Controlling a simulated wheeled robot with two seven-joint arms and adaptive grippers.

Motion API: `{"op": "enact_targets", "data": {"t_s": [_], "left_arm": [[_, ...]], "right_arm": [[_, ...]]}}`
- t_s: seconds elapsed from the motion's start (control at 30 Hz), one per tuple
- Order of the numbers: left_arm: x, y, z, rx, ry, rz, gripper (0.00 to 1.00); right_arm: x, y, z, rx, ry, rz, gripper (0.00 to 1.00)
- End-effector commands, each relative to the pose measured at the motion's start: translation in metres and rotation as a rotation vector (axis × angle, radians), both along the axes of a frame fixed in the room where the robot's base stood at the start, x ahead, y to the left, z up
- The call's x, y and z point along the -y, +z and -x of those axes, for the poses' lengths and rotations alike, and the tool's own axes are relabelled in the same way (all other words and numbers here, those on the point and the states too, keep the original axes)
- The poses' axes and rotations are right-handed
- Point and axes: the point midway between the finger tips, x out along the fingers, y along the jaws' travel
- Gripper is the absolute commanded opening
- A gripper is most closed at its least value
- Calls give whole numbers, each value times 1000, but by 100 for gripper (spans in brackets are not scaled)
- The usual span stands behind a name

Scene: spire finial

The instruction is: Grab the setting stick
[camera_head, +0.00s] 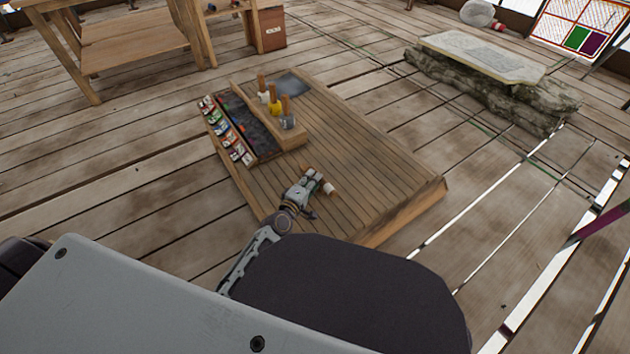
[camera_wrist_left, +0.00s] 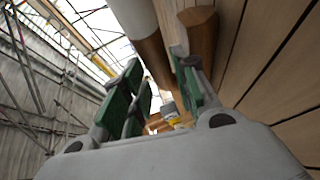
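A short brown and white round piece, which looks like the setting stick (camera_head: 329,188), lies on the low wooden platform (camera_head: 370,165), right by my left gripper (camera_head: 311,181). In the left wrist view, a brown cylinder with a pale upper part (camera_wrist_left: 150,52) shows beyond and between the green-padded fingers of my left gripper (camera_wrist_left: 158,90). A second brown wooden piece (camera_wrist_left: 200,38) shows by the right finger. The fingers are apart, and I see no clear grip on either piece. The gripper partly hides the stick in the head view. My right gripper is out of view.
A workbench (camera_head: 125,40) stands back left. A mossy stone block (camera_head: 490,85) lies right. The platform's right half is bare.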

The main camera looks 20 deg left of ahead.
Motion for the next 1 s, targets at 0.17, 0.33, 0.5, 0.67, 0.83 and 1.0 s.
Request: {"op": "enact_targets", "data": {"t_s": [0.17, 0.33, 0.5, 0.67, 0.83, 1.0], "left_arm": [[2, -3, -15, 2, 2, 0, 29], [3, -5, -22, 0, 0, -1, 29], [4, -4, -23, 0, 0, -1, 29], [3, -4, -23, 0, 1, -1, 29], [3, -4, -23, 0, 1, -1, 29], [3, -4, -23, 0, 1, -1, 8]], "right_arm": [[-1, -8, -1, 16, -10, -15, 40], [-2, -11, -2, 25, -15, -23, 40], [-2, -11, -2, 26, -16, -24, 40], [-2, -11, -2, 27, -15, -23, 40], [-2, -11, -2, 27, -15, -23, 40], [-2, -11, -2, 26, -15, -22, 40]]}}
